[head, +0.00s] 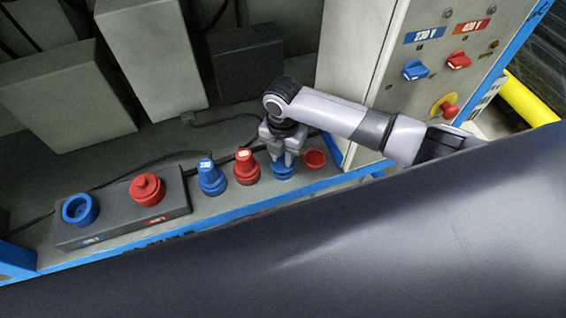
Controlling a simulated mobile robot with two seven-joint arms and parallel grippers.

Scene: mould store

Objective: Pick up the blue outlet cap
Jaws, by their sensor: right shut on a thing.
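The blue outlet cap (283,172) is on the grey shelf, below my right gripper (284,160). My right gripper points down and is shut on the blue cap, with its fingers covering the cap's upper part. I cannot tell whether the cap still touches the shelf. The right arm comes in from the right. My left gripper is not in view.
A red cap (315,158) lies just right of the gripper. A red plug (246,167) and a blue plug (211,177) stand to the left. A switch cabinet (400,75) stands behind.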

